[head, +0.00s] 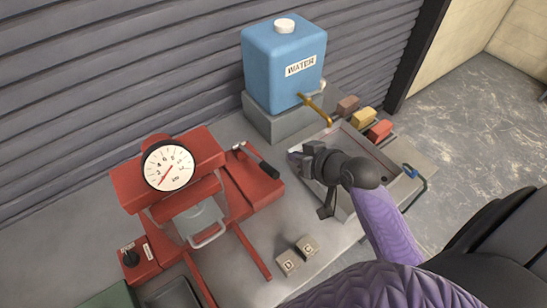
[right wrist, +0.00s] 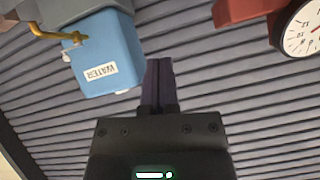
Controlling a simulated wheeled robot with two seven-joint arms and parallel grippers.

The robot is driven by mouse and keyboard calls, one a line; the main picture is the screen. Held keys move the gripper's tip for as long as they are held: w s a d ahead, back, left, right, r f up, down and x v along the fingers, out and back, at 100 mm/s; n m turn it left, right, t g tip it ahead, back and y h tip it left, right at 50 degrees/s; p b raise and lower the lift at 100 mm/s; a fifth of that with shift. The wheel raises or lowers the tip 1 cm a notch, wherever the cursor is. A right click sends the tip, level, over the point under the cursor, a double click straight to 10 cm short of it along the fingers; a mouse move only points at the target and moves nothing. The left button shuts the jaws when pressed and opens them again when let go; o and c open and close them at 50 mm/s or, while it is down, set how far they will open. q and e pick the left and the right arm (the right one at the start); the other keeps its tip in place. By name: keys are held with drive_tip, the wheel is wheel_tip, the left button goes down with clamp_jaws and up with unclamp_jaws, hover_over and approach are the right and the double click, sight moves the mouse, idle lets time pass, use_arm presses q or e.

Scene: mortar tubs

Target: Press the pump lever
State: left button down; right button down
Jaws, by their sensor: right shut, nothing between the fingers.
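The pump lever (head: 267,169) is a short arm with a black grip on the right side of the red press (head: 185,183). It slants down to the right over the red base. My right gripper (head: 294,158) is to the right of the black grip, over the left end of the metal tray, with a visible gap between them. Its fingers point left, are shut and hold nothing. In the right wrist view the shut fingers (right wrist: 158,82) show against the shutter, and the lever is not visible there. My left gripper is not in view.
A round gauge (head: 167,166) tops the press. A blue water tank (head: 283,65) with a brass tap (head: 318,110) stands on a grey block behind. A metal tray (head: 334,137) lies under my right gripper, near coloured blocks (head: 362,116).

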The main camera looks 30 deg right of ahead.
drive_tip(key=shift+w+f, duration=0.1)
drive_tip(key=b, duration=0.2)
hover_over(274, 169)
drive_tip(key=w, duration=0.2)
wheel_tip(274, 169, down, 6)
drive_tip(key=shift+s+d+f, duration=0.1)
drive_tip(key=shift+s+f, duration=0.2)
drive_tip(key=shift+f, duration=0.25)
drive_tip(key=shift+s+d+f, duration=0.1)
drive_tip(key=shift+s+f, duration=0.2)
drive_tip(key=shift+f, duration=0.2)
drive_tip(key=shift+s+a+f+b, duration=0.1)
drive_tip(key=shift+s+f+b, duration=0.2)
drive_tip(key=shift+f, duration=0.2)
